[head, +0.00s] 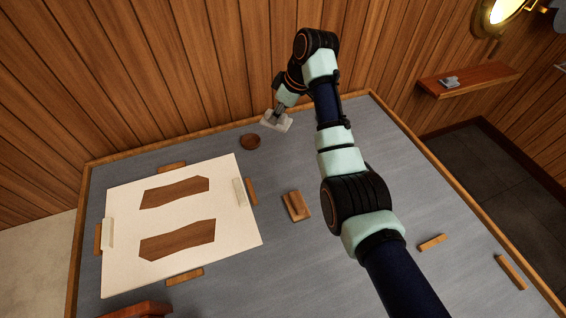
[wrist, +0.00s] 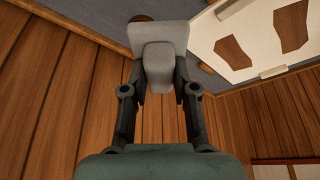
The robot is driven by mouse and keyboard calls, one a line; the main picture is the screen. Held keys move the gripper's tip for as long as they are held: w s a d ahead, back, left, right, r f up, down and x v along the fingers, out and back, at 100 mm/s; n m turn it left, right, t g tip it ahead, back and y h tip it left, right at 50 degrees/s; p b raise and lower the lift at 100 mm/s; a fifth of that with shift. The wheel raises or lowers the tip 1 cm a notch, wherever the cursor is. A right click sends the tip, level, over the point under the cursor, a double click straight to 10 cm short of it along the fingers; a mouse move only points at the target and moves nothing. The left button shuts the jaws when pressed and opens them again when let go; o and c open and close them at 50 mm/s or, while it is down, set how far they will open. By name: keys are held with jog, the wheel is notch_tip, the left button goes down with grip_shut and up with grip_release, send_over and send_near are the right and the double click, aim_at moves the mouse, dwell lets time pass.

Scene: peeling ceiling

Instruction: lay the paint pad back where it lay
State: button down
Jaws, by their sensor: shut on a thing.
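My gripper (head: 279,112) is shut on the paint pad (head: 272,123), a pale grey flat pad with a raised block on it. It holds the pad near the back edge of the table, to the right of a round brown disc (head: 250,141). In the wrist view the pad (wrist: 176,35) shows at the far end of my gripper (wrist: 160,75), with a dark finger on each side of its block. I cannot tell whether the pad touches the table. The pad hides part of the disc in the wrist view.
A white sheet with two brown cut-out shapes (head: 235,222) lies on the left of the grey table (head: 330,270), with pale strips and wooden blocks at its edges. A wooden block (head: 296,206) lies mid-table. Plank walls stand behind. A wall shelf (head: 485,82) is at right.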

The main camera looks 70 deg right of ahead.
notch_tip(320, 180, down, 20)
jog(key=b, duration=0.7)
jog(key=shift+a, duration=0.1)
jog(key=shift+f, duration=0.1)
jog(key=c, duration=0.9)
grip_release()
jog(key=p+v, duration=0.4)
jog(key=v, duration=0.8)
jog(key=shift+p, duration=0.4)
jog(key=shift+w, duration=0.1)
